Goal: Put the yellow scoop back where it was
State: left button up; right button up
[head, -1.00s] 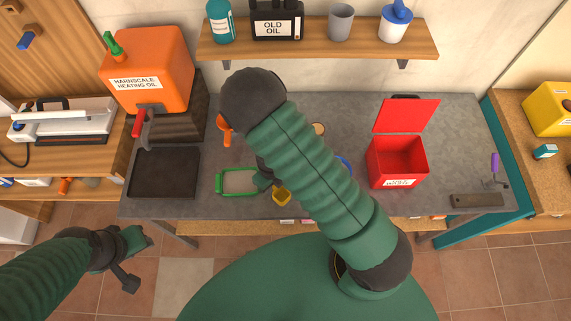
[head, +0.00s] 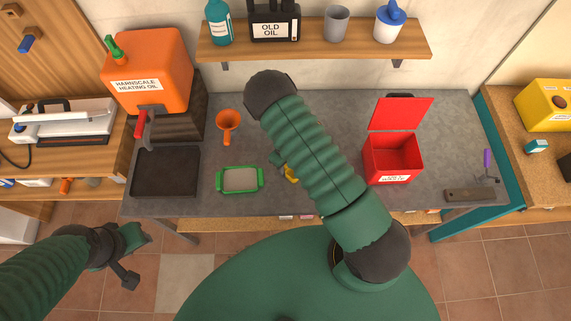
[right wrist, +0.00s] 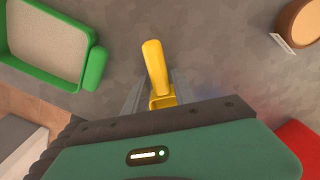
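The yellow scoop (head: 291,173) shows in the head view just right of the green-framed tray, partly covered by my right arm. My right gripper (head: 283,165) is at the scoop, mostly hidden by the arm. In the right wrist view the scoop's yellow handle (right wrist: 154,65) stands out between the finger tips, and the gripper appears shut on it. The scoop looks to be above the grey table. My left gripper (head: 136,258) hangs empty in front of the table at the left; its finger opening is unclear.
The green-framed tray (head: 239,191), orange funnel (head: 228,124) and black tray (head: 140,172) are on the left of the table. An open red box (head: 381,172) stands right of my arm. A round brown-topped thing (right wrist: 303,22) lies near the scoop. A shelf (head: 310,54) runs behind.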

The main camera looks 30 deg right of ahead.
jog(key=shift+o, duration=0.7)
jog(key=shift+a, duration=0.15)
jog(key=shift+a+r, duration=0.2)
jog(key=shift+a, duration=0.05)
jog(key=r, duration=0.5)
jog(key=r+b, duration=0.1)
jog(key=r, duration=0.1)
jog(key=shift+w+d+r, duration=0.1)
jog(key=shift+d+r, duration=0.25)
jog(key=shift+r, duration=0.05)
pick_arm(q)
jog(key=shift+a+f, duration=0.35)
jog(key=shift+f, duration=0.3)
pick_arm(e)
jog(key=s+a+r+n+t, duration=0.1)
jog(key=s+a+r+n, duration=0.1)
jog(key=r+n, duration=0.4)
jog(key=s+a+r+n, duration=0.3)
jog(key=r+n, duration=0.4)
jog(key=n, duration=0.9)
jog(key=s+a+r+n+t, duration=0.1)
jog(key=s+a+r+n, duration=0.2)
jog(key=r+n, duration=0.4)
jog(key=s+n, duration=0.1)
jog(key=n, duration=0.3)
jog(key=shift+s+t, duration=0.3)
